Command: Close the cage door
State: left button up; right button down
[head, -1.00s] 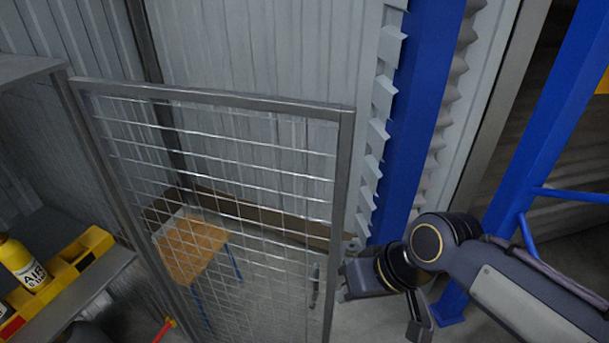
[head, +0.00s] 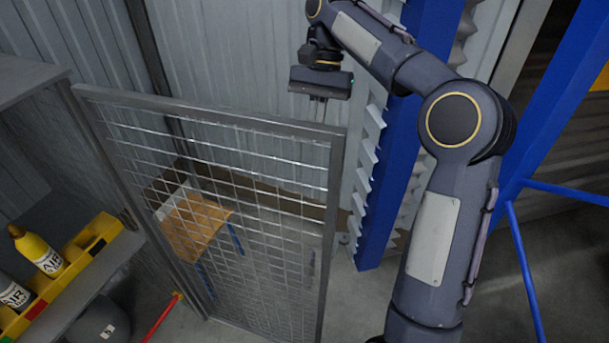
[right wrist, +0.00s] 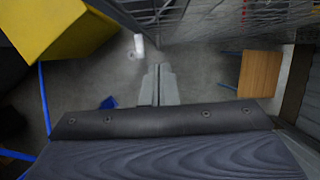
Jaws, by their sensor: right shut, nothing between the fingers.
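The cage door (head: 335,180) is a grey-framed wire mesh panel standing open, its left edge beside the grey cage (head: 35,80). A handle seems to show faintly through the mesh near its right edge. My right gripper (head: 318,112) is shut and empty, fingers pointing down, at the door's top right corner. It appears to be on the far side of the door's top bar; I cannot tell whether it touches. The shut fingers (right wrist: 157,82) also show in the right wrist view, with mesh at the upper right. My left gripper is not in view.
A wooden-topped stool (head: 190,225) shows through the mesh. A blue post (head: 375,235) and a corrugated wall stand behind the door; blue frame bars are at the right.

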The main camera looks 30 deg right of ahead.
aim_at(305, 180)
jog(key=shift+s+a+f, duration=0.85)
jog(key=shift+s+f, duration=0.05)
jog(key=shift+f, duration=0.5)
jog(key=shift+s+a+f, duration=0.8)
jog(key=shift+s+f, duration=0.1)
jog(key=shift+f, duration=0.5)
jog(key=shift+s+a+f, duration=0.85)
jog(key=shift+s+f, duration=0.05)
jog(key=shift+f, duration=0.5)
